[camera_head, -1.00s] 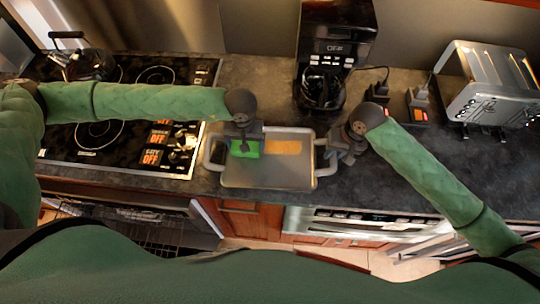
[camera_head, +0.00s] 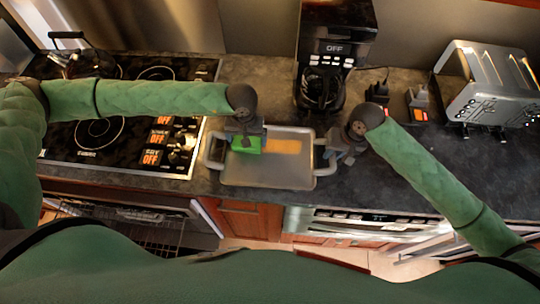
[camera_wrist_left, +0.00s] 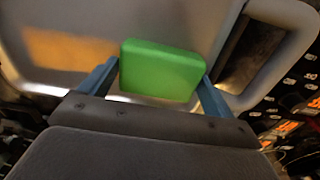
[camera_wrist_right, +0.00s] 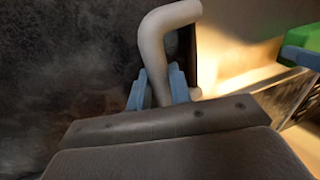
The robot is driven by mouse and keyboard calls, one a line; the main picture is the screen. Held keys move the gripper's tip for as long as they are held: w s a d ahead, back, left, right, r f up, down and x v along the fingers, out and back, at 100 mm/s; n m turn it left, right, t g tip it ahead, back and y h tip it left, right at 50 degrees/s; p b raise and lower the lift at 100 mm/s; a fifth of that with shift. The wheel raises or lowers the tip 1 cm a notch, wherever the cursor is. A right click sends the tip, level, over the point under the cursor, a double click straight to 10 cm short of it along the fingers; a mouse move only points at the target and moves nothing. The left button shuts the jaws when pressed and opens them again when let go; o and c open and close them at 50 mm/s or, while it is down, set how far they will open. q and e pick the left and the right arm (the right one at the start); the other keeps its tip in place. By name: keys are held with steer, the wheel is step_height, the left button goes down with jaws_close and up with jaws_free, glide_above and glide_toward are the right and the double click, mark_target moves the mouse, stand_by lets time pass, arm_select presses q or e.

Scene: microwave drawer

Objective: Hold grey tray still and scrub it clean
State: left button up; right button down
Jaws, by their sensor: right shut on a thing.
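The grey tray (camera_head: 268,176) lies on the counter between the stove and the coffee maker's front, with a handle at each side. An orange-brown patch (camera_head: 284,146) marks its far part and also shows in the left wrist view (camera_wrist_left: 68,50). My left gripper (camera_head: 246,138) is shut on a green sponge (camera_wrist_left: 160,70), held between its blue fingers over the tray's far left part. Whether the sponge touches the tray is hard to tell. My right gripper (camera_wrist_right: 158,90) is shut on the tray's right handle (camera_wrist_right: 152,45).
A stove with glowing displays (camera_head: 155,138) is at the left, with a kettle (camera_head: 72,60) at its back. A coffee maker (camera_head: 325,75) stands behind the tray. A toaster (camera_head: 490,85) stands at the right.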

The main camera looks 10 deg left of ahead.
arm_select(q)
steer(key=shift+w+a+r, duration=0.1)
steer(key=shift+a+r, duration=0.1)
steer(key=shift+r, duration=0.4)
stand_by(0.3)
steer(key=c, duration=1.5)
steer(key=shift+d, duration=0.1)
steer(key=shift+f, duration=0.35)
steer(key=shift+d, duration=0.1)
steer(key=shift+d, duration=1.25)
steer(key=shift+d, duration=0.1)
